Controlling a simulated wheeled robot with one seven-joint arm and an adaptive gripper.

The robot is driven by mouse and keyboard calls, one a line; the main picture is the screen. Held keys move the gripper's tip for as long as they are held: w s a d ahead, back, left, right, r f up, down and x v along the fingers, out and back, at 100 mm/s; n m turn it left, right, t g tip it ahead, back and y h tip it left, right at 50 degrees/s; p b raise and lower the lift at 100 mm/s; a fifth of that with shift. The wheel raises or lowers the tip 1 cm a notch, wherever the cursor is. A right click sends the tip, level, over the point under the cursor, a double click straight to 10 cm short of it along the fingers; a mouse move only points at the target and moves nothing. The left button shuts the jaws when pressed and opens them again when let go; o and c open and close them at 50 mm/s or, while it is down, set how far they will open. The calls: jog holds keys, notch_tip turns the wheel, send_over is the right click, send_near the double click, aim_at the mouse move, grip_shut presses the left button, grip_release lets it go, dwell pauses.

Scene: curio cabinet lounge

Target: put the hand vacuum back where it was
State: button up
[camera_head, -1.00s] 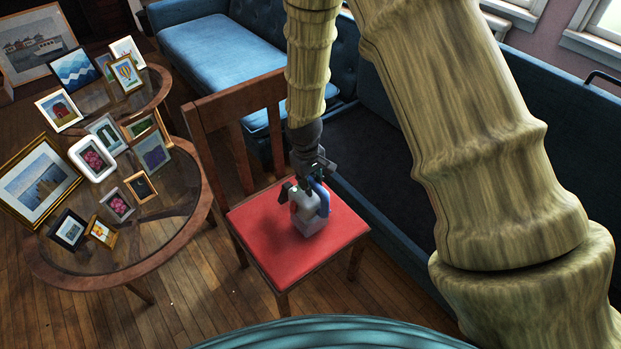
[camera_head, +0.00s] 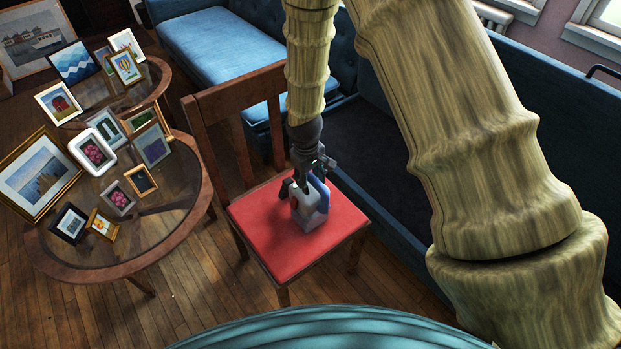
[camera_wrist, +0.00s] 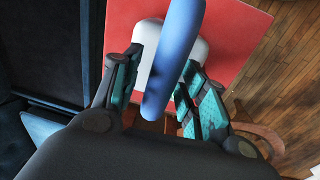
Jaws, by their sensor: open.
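The hand vacuum (camera_head: 309,209), grey-white with a blue handle, stands on the red seat of a wooden chair (camera_head: 264,246). My gripper (camera_head: 304,188) is right above the vacuum, pointing down, with its fingers spread on either side of the upper part. In the wrist view the vacuum's blue handle (camera_wrist: 174,55) runs up between the two open fingers (camera_wrist: 152,100), with the pale body behind it. The fingers look apart from the handle; whether either touches the body is unclear. The vacuum's underside is hidden.
A round glass-topped table (camera_head: 120,268) with several picture frames stands left of the chair, and a smaller one (camera_head: 160,80) is behind it. A blue sofa (camera_head: 215,45) lies behind, and its dark section (camera_head: 385,135) runs along the right. The chair's backrest (camera_head: 232,100) rises close to my arm.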

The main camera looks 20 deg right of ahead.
notch_tip(320, 180, up, 12)
jog(key=a, duration=0.1)
jog(key=shift+s, duration=0.3)
dwell(0.3)
dwell(2.0)
